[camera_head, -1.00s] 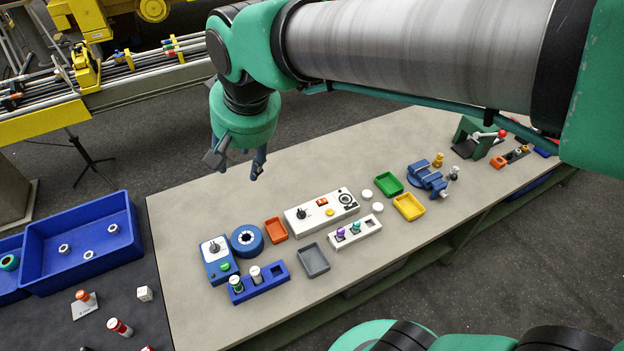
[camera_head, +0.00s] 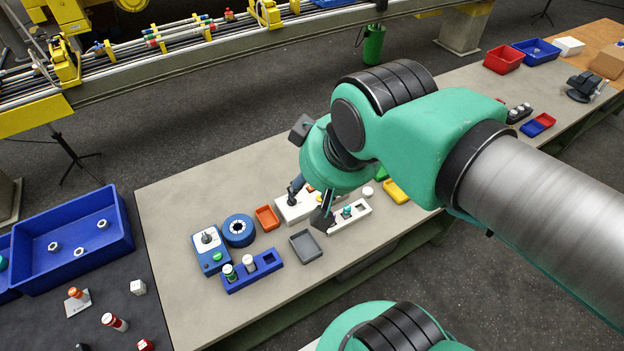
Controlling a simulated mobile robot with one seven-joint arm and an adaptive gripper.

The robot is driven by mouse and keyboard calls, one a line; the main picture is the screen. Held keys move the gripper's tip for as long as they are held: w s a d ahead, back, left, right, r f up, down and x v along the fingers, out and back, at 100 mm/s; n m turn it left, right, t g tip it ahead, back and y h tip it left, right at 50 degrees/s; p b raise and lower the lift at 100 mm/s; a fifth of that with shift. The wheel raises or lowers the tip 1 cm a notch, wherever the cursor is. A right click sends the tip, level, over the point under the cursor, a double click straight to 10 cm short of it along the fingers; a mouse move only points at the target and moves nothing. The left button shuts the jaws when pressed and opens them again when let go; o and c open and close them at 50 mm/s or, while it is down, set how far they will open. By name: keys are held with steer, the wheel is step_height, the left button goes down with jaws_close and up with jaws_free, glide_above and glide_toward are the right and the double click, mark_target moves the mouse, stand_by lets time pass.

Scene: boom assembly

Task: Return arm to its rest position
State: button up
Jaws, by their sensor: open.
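My gripper (camera_head: 309,205) is open, pointing down over the middle of the workbench (camera_head: 170,240). Its two dark fingers are apart and nothing shows between them. It hangs in front of the white control box (camera_head: 290,212) and the white holder (camera_head: 357,214), partly hiding both. I cannot tell its exact height above them. My green and silver arm reaches in from the right and hides part of the bench behind it.
Near the gripper are a grey tray (camera_head: 306,245), an orange tray (camera_head: 267,218), a blue round fixture (camera_head: 239,230), a blue block with vials (camera_head: 252,270) and a yellow tray (camera_head: 396,191). A blue bin (camera_head: 70,240) stands left. Red (camera_head: 504,58) and blue (camera_head: 537,51) bins stand far right.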

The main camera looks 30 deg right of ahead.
step_height(320, 180, down, 11)
steer(key=b, duration=1.1)
